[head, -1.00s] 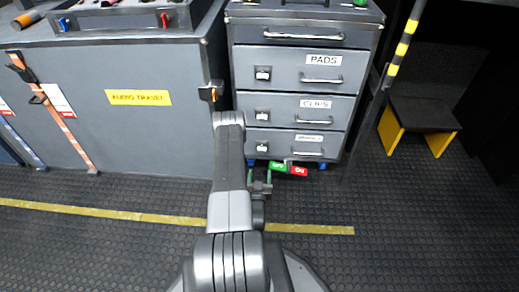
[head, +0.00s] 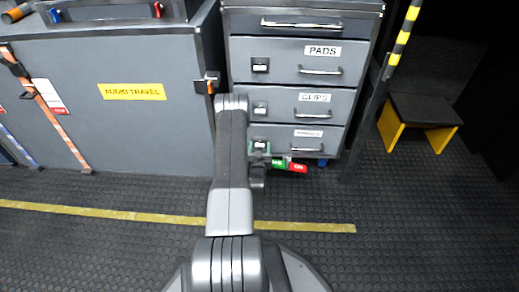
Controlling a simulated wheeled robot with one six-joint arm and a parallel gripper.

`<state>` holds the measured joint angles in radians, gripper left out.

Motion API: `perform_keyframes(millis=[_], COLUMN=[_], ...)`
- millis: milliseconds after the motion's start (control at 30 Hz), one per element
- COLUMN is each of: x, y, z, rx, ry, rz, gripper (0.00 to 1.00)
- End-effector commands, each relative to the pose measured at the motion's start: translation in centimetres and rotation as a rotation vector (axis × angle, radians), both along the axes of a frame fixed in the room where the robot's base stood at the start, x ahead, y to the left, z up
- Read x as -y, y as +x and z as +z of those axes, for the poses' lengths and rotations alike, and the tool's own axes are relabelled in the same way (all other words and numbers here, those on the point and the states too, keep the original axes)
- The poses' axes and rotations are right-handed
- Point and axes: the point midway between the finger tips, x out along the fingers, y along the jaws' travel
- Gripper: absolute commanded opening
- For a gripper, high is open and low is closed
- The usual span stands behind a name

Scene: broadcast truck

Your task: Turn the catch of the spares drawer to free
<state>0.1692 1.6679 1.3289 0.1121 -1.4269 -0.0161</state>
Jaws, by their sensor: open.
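A grey drawer cabinet stands at the middle top of the head view. Its bottom drawer (head: 293,140) carries a label (head: 308,133) too small to read, so I cannot confirm it as the spares drawer. That drawer is shut, with a bar handle (head: 308,148) at right and a pale catch (head: 260,144) at left.
Above are the CLIPS drawer (head: 298,103) and PADS drawer (head: 300,62), each with its own catch. A grey case (head: 130,130) stands close at left, a post and yellow-sided step (head: 420,115) at right. The front floor is clear.

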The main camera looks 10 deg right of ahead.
Motion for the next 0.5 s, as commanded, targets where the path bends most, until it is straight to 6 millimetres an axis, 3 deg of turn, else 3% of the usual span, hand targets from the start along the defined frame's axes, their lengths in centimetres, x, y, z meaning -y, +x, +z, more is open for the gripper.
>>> perform_keyframes(millis=[167, 400, 500], x=[0.0, -0.01, -0.01], y=[0.0, -0.02, -0.03], z=[0.03, 0.02, 0.02], rx=[0.0, 0.0, 0.0], ry=[0.0, 0.0, -0.001], rz=[0.0, 0.0, 0.0], gripper=[0.6, 0.15, 0.15])
